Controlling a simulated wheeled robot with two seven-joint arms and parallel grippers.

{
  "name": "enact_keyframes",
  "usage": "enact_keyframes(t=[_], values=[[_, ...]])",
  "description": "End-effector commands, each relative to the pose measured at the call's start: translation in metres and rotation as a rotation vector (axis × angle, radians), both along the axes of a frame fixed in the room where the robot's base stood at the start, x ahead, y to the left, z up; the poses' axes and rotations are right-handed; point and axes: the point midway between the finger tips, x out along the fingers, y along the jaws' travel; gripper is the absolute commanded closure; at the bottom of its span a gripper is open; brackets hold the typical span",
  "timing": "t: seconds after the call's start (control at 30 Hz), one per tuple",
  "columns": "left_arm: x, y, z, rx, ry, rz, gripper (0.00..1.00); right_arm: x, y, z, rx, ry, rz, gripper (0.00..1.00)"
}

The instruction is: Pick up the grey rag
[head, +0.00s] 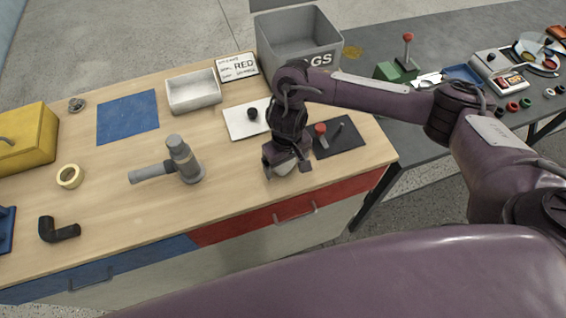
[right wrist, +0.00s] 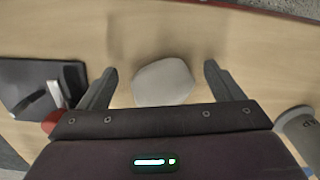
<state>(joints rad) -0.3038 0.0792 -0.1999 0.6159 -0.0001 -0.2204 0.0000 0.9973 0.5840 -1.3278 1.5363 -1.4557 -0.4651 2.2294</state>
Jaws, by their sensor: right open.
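The grey rag (right wrist: 163,82) is a small, pale, rounded piece on the wooden bench top (head: 100,185). In the right wrist view it lies between the two fingers of my right gripper (right wrist: 160,85), with a gap on each side. In the head view the rag (head: 284,168) is partly hidden beneath my right gripper (head: 288,165), which points down over it. The right gripper is open and holds nothing. My left gripper is not in view.
A white tray (head: 193,92) and grey bin (head: 297,45) stand farther back.

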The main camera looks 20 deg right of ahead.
Motion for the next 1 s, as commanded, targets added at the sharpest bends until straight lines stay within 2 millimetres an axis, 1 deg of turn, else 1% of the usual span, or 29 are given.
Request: enact_keyframes(t=[0.03,0.1,0.3,0.33,0.6,0.7,0.9,1.0], values=[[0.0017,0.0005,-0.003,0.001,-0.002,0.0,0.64,-0.0005,0.0005,-0.0066,0.001,0.001,0.0,0.13],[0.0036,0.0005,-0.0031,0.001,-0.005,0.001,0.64,-0.0001,0.0003,-0.009,0.0,0.0,0.001,0.13],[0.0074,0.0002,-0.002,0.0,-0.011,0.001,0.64,0.0003,0.0002,-0.0088,0.0,-0.001,0.001,0.13],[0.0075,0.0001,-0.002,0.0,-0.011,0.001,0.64,0.0003,0.0002,-0.0088,0.0,-0.001,0.001,0.14],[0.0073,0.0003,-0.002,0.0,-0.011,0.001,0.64,0.0004,0.0001,-0.0086,0.0,-0.002,0.001,0.49],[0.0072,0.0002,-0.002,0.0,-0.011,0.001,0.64,0.0004,0.0001,-0.0085,0.0,-0.002,0.001,0.61],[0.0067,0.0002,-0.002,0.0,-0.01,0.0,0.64,0.0005,0.0001,-0.0081,0.0,-0.002,0.001,0.61],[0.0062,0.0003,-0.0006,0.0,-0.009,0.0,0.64,0.001,0.0001,-0.0048,0.001,-0.004,0.002,0.61]])
